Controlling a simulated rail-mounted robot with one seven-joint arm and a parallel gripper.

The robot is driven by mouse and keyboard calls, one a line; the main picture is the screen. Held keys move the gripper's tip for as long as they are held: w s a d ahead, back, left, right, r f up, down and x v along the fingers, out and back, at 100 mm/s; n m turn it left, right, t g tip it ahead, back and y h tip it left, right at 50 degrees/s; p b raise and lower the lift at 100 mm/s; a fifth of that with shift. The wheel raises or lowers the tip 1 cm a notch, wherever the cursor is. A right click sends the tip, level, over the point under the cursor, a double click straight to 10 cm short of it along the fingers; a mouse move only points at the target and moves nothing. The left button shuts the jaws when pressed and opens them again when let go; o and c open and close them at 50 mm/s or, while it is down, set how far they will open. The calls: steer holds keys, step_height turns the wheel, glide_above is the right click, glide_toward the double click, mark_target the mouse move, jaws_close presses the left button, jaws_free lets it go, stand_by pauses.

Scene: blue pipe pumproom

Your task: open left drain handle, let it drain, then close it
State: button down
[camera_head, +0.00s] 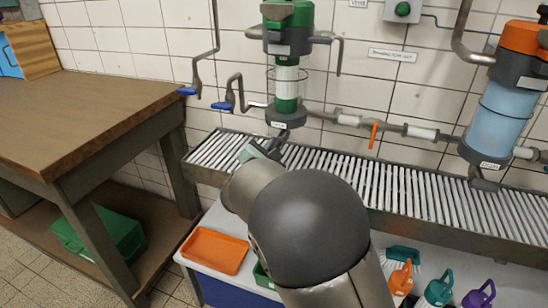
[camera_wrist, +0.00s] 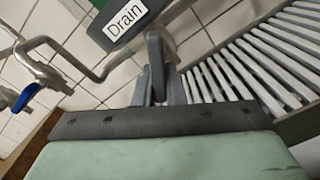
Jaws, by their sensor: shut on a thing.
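The left filter unit (camera_head: 287,85), green and dark grey, is mounted on the tiled wall. Its base with a "Drain" label (camera_wrist: 125,15) fills the top of the wrist view. The left drain handle (camera_wrist: 155,62), a dark grey lever, hangs below this base. My gripper (camera_wrist: 158,92) is shut on the handle, with a fingertip on each side of its lower end. In the head view my gripper (camera_head: 266,148) is just under the left unit, over the slatted rack; my arm hides part of it. I cannot tell whether any liquid is flowing.
The slatted rack (camera_head: 400,190) runs beneath both units. A right filter unit (camera_head: 500,110), blue and orange, has its own drain handle (camera_head: 483,181). Blue-handled taps (camera_head: 222,105) and an orange pipe lever (camera_head: 373,135) are nearby. A wooden table (camera_head: 80,110) stands left.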

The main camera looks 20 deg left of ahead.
steer(key=m+b, duration=0.2)
steer(key=b, duration=0.2)
steer(key=m+b, duration=0.2)
steer(key=b, duration=0.1)
steer(key=m+b, duration=0.2)
steer(key=b, duration=0.2)
steer(key=shift+a+m+b, duration=0.3)
steer(key=shift+a+b, duration=0.05)
steer(key=m+b, duration=0.1)
steer(key=b, duration=0.1)
steer(key=r+m+b, duration=0.1)
steer(key=m+b, duration=0.1)
steer(key=b, duration=0.1)
steer(key=m+b, duration=0.1)
steer(key=b, duration=0.1)
steer(key=shift+a+r+m, duration=0.15)
steer(key=shift+r+m, duration=0.1)
steer(key=shift+m, duration=0.15)
steer(key=shift+b, duration=0.3)
steer(key=shift+r, duration=0.15)
steer(key=c, duration=1.5)
jaws_free()
steer(key=shift+r, duration=0.1)
